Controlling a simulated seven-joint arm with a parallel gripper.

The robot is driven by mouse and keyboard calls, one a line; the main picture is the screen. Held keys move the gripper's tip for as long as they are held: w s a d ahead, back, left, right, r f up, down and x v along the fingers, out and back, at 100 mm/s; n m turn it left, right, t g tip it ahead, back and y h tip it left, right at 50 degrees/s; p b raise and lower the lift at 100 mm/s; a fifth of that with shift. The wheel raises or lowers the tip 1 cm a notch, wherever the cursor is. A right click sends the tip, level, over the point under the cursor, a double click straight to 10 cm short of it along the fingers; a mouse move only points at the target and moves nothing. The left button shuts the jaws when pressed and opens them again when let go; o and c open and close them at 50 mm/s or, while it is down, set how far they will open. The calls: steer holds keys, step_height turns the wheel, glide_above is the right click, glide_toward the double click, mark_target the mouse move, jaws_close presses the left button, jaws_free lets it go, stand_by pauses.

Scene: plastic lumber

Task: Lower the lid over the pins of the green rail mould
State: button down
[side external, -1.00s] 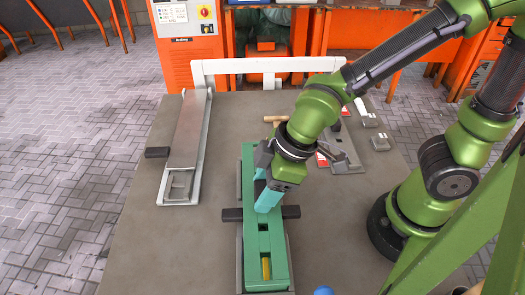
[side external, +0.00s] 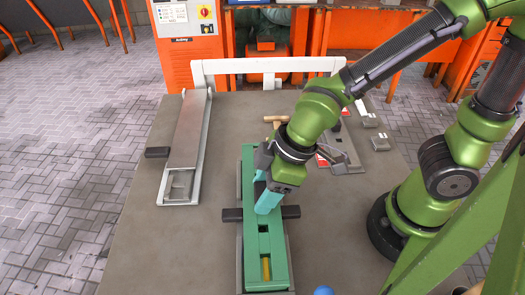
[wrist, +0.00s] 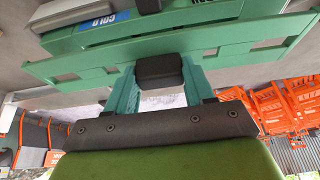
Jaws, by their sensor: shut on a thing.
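The green lid (side external: 264,246) is a long bar over the green rail mould, with a square hole and a slot showing yellow near its front end. It also shows in the wrist view (wrist: 85,70). My gripper (side external: 266,207) is shut on the lid's dark grip block, seen between the teal fingers (wrist: 158,88). The green rail mould (wrist: 95,40), marked COLD, shows behind the lid in the wrist view. From the side the lid covers most of it. The pins are hidden, and I cannot tell whether the lid touches the mould.
Dark bars (side external: 232,214) stick out on both sides of the mould. A long grey metal mould (side external: 188,140) lies at the left of the table. A mallet (side external: 275,119) and small grey parts (side external: 380,142) lie behind my arm. A white rail (side external: 225,68) spans the back edge.

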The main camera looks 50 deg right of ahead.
steer(key=shift+f, duration=0.25)
steer(key=shift+f, duration=0.5)
steer(key=shift+f, duration=0.75)
stand_by(0.4)
jaws_free()
stand_by(0.4)
steer(key=shift+r, duration=3.5)
